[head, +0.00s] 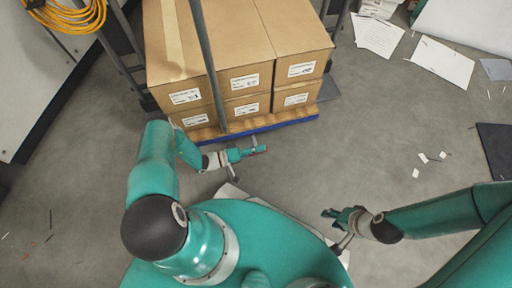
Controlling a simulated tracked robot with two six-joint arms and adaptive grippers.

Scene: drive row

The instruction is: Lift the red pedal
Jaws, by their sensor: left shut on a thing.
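A small bit of red, the red pedal (263,149), shows at the fingertips of my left gripper (254,150), just in front of the blue-edged cart (268,126). My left gripper is shut on it, and its fingers hide most of the pedal. I cannot tell how far the pedal is tilted. My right gripper (332,214) is apart from the cart, low and to the right, over the floor near my base. Its fingers are too small to tell whether they are open, and I see nothing in them.
The cart carries several stacked cardboard boxes (225,45), with a grey upright post (208,60) in front. A yellow coiled cable (68,15) hangs at the upper left. Papers (442,62) and white scraps (422,157) lie on the right. A dark mat (497,150) lies at the right edge.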

